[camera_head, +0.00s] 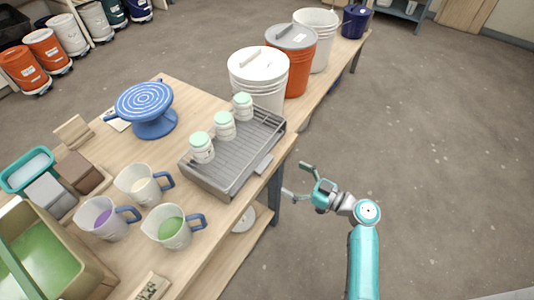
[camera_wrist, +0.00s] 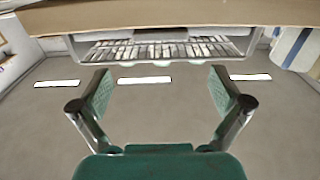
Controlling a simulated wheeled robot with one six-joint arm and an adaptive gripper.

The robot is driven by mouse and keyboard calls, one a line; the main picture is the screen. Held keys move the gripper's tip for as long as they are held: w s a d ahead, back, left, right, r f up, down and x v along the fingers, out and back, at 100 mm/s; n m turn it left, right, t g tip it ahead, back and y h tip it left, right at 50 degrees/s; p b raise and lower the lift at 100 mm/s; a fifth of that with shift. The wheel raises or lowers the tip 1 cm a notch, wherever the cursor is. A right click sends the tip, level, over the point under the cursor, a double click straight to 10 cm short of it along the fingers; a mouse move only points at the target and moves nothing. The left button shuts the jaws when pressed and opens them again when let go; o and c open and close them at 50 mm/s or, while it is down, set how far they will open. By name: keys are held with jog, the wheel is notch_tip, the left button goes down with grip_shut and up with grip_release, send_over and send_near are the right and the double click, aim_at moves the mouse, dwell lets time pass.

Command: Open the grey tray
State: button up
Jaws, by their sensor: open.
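The grey tray (camera_head: 222,184) is a low ribbed unit on the wooden table, near its right edge. A lighter grey tab or handle (camera_head: 264,163) sticks out of its side facing my gripper. Three white jars with mint lids (camera_head: 202,148) stand along its far side. My gripper (camera_head: 298,181) is open and empty, just off the table edge, right of the tray and apart from it. In the wrist view my open gripper (camera_wrist: 160,82) has clear space between its fingers. A grey slatted thing shows beyond them at the top; I cannot tell whether it is the tray.
The wooden table (camera_head: 250,222) has a lower shelf (camera_head: 262,215). White and orange buckets (camera_head: 258,72) stand behind the tray. Jugs (camera_head: 172,228) and a blue turntable (camera_head: 145,103) stand left of it. The floor (camera_head: 430,130) on the right is clear.

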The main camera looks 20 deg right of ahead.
aim_at(265, 164)
jog(key=x, duration=1)
jog(key=shift+w+a, duration=0.1)
jog(key=shift+a, duration=0.05)
jog(key=c, duration=1.5)
jog(key=shift+c, duration=0.2)
